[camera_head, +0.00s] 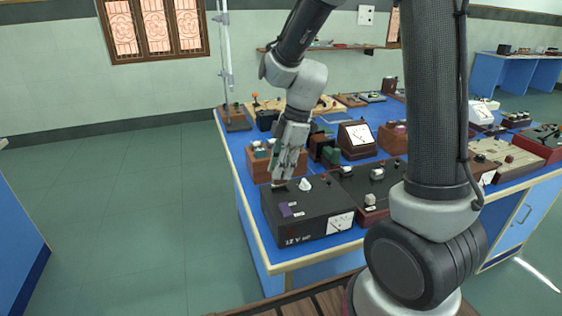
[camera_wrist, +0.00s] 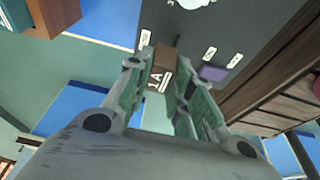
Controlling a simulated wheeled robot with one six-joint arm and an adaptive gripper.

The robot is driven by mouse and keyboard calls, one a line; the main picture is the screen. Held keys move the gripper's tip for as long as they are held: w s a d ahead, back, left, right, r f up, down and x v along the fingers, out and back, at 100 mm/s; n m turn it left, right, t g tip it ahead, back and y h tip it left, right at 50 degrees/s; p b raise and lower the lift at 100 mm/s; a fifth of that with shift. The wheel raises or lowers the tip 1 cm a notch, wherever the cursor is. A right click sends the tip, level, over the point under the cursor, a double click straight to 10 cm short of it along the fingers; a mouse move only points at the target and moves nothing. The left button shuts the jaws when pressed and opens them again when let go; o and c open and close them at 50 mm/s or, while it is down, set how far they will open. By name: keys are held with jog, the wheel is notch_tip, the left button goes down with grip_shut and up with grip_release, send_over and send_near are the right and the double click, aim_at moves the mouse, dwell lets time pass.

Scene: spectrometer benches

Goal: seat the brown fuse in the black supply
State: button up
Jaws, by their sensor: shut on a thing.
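The black supply (camera_head: 310,220), marked 12 V with a white meter on its front, stands at the near left corner of the blue bench. Its dark top also shows in the wrist view (camera_wrist: 255,30). My gripper (camera_wrist: 163,76) is shut on the brown fuse (camera_wrist: 162,57), which carries a white 1A label. In the head view my gripper (camera_head: 281,177) points down at the back left part of the supply's top. The fuse's far end is close to the top face; I cannot tell whether it touches or enters a slot. A purple block (camera_head: 286,210) sits on the supply's top, also in the wrist view (camera_wrist: 213,74).
A white knob (camera_head: 305,184) stands on the supply's top, right of my gripper. A wooden box (camera_head: 260,163) stands just behind. Dark instruments (camera_head: 368,187) stand close to the right. The floor left of the bench is clear.

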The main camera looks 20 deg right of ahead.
jog(key=shift+f, duration=1.95)
jog(key=o, duration=1.1)
jog(key=shift+c, duration=0.2)
jog(key=v, duration=1.2)
